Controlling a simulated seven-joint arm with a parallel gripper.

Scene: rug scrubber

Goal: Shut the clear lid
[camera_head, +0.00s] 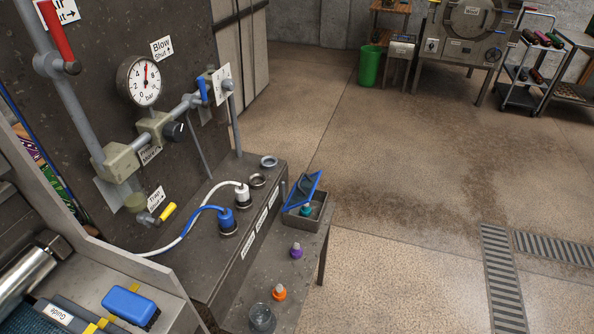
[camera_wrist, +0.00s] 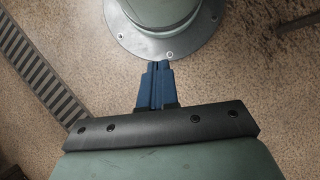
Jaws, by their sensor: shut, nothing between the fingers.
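The clear lid (camera_head: 303,191) has a blue frame and stands tilted up, open, on a small grey box (camera_head: 305,222) at the far end of the bench in the head view. A small teal-topped thing (camera_head: 305,210) shows inside the box. My gripper (camera_wrist: 157,66) shows only in the wrist view, its blue fingers shut together and empty over the speckled floor. The lid and box are not in the wrist view, so my gripper is apart from them.
A purple-based bottle (camera_head: 296,251), an orange-based bottle (camera_head: 279,292) and a glass jar (camera_head: 262,318) stand on the low shelf near the box. Blue and white plugs with hoses stand on the raised ledge to the left. Floor right of the bench is clear.

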